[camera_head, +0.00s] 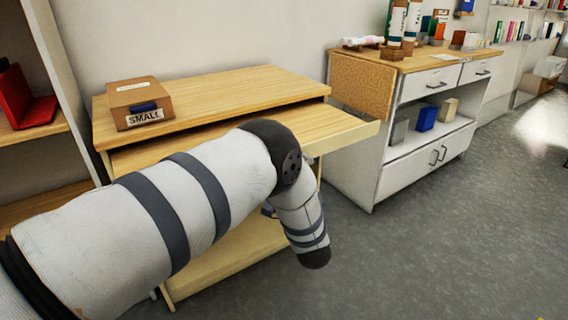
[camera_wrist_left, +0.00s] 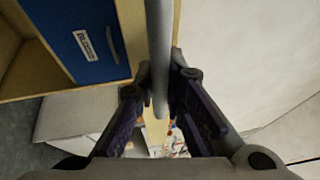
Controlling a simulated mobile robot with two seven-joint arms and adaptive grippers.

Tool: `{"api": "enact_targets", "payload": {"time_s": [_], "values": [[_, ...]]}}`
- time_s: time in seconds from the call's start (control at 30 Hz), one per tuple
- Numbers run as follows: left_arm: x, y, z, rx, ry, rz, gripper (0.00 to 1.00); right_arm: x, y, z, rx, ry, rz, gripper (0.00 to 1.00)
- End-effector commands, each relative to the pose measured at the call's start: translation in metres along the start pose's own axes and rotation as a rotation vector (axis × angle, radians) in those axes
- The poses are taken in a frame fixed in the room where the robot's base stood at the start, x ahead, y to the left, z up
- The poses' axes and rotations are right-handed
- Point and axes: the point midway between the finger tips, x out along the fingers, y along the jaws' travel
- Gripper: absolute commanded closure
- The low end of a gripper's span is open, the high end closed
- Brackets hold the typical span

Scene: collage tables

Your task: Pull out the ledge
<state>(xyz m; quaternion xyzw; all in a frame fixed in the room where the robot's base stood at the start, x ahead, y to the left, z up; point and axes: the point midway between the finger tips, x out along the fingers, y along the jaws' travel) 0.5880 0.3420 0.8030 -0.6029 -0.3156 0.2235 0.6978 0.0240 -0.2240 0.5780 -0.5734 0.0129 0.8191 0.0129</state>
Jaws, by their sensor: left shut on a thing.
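The ledge (camera_head: 338,131) is a light wood board under the top of the wooden desk (camera_head: 225,92). It sticks out past the desk top's front edge, and my left arm covers much of it in the head view. In the left wrist view, a grey bar (camera_wrist_left: 160,45), like a handle, runs between the fingers of my left gripper (camera_wrist_left: 161,78), which is shut on it. How the bar joins the ledge is hidden. My left gripper is out of sight behind my arm in the head view. My right gripper is in neither view.
A cardboard box (camera_head: 137,104) labelled SMALL sits on the desk top. A white cabinet (camera_head: 365,165) with a wood top stands to the right. A blue labelled front (camera_wrist_left: 85,38) shows in the left wrist view. The grey floor (camera_head: 455,215) at front right is clear.

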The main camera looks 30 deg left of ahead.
Motion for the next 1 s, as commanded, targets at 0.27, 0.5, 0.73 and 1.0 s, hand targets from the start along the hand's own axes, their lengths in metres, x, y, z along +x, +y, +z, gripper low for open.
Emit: {"api": "enact_targets", "payload": {"time_s": [0.27, 0.5, 0.73, 1.0], "values": [[-0.016, -0.004, -0.007, 0.0, 0.001, -0.001, 1.0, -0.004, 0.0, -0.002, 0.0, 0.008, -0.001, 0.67], [-0.017, -0.004, -0.007, 0.001, 0.001, -0.001, 1.0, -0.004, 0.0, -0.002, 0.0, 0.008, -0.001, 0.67], [-0.017, -0.004, -0.007, 0.001, 0.0, 0.0, 0.74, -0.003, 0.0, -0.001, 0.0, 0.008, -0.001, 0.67], [-0.017, -0.004, -0.007, 0.0, 0.0, -0.001, 0.69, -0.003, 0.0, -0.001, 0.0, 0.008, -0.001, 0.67]]}}
